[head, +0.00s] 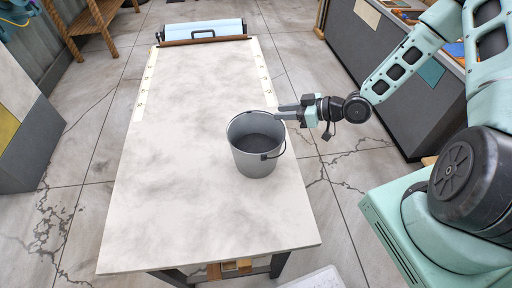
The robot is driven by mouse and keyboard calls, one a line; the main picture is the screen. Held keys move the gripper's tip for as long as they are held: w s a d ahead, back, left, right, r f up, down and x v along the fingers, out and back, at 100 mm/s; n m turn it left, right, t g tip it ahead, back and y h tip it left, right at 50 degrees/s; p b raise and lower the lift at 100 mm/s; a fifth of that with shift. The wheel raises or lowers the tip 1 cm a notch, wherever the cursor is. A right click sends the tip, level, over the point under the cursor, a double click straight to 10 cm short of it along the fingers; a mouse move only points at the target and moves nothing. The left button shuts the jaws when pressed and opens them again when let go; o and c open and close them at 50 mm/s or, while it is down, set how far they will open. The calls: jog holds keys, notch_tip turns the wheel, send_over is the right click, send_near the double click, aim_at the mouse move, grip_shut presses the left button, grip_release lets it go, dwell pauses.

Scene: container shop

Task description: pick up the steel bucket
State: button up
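The steel bucket (252,160) is grey, open at the top and appears empty. It stands upright on the pale table, right of the table's middle, and its thin handle hangs down on the near right side. My gripper (284,113) is at the bucket's far right rim, pointing left, with its fingertips overlapping the rim in this view. I cannot tell whether the fingers are open, shut or touching the rim.
The pale table (180,200) is otherwise mostly bare, with wide free room left of the bucket. A dark counter (375,75) stands right and a grey block (25,140) left.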

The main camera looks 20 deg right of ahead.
jog(key=p+x, duration=0.2)
jog(key=x, duration=0.2)
jog(key=shift+r+p, duration=0.1)
jog(key=shift+p, duration=0.2)
jog(key=shift+w+a+f, duration=0.3)
jog(key=shift+w+a, duration=0.05)
jog(key=shift+a, duration=0.05)
grip_shut()
jog(key=shift+s+d+f, duration=0.1)
jog(key=shift+s+f, duration=0.05)
jog(key=shift+f, duration=0.1)
dwell(0.6)
